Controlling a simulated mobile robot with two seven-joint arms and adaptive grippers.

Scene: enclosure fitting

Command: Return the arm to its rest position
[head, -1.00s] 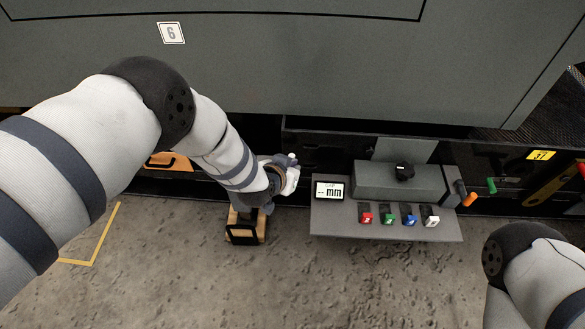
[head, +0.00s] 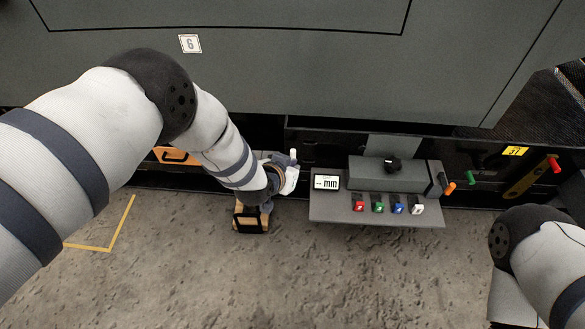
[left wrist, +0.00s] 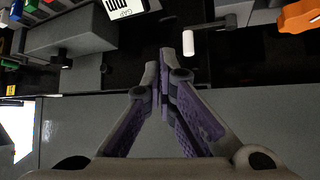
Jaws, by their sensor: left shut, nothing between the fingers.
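My left arm comes in from the left in the head view and bends down at its elbow. My left gripper (head: 288,172) is near the dark gap under the grey enclosure (head: 300,70), left of the small display. In the left wrist view the two fingers of the left gripper (left wrist: 163,68) meet at their tips, shut with nothing between them. My right arm shows at the lower right of the head view, but its gripper is out of the picture.
A grey shelf (head: 330,212) with a display (head: 326,182) and several coloured tabs stands right of the left gripper. A black knob (head: 392,165) sits on a grey block. An orange-and-black item (head: 250,219) is on the floor below the arm. Open floor lies in front.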

